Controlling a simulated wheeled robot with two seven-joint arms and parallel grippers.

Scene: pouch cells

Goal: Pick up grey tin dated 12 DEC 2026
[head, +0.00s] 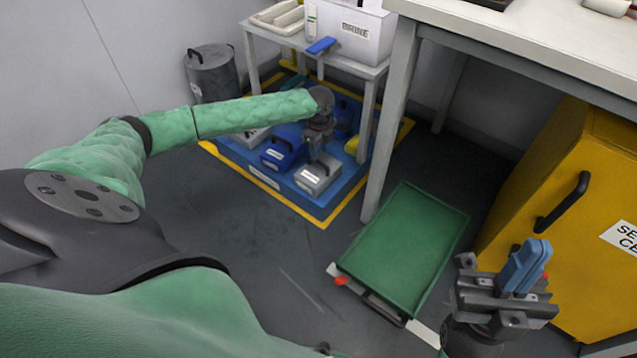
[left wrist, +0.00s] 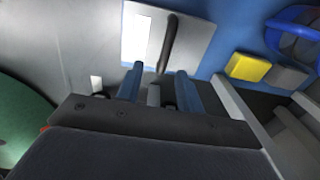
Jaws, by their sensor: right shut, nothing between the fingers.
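A grey tin (head: 318,174) with a black handle and a white label stands on the blue mat (head: 296,196) under the bench. Another grey tin (head: 252,138) stands behind it to the left, partly covered by my left arm. The label dates are too small to read. My left gripper (head: 316,146) is just above the nearer grey tin. In the left wrist view, a grey tin (left wrist: 195,45) and its black handle (left wrist: 169,45) lie just beyond the fingertips (left wrist: 158,78), which are apart. My right gripper (head: 526,266) is shut and empty at the lower right.
A blue tin (head: 283,150) stands between the grey tins. A yellow block (head: 352,145) lies near the bench leg. A green tray (head: 405,240) lies on the floor. A yellow cabinet (head: 545,190) stands at right. A table leg (head: 387,130) rises right of the mat.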

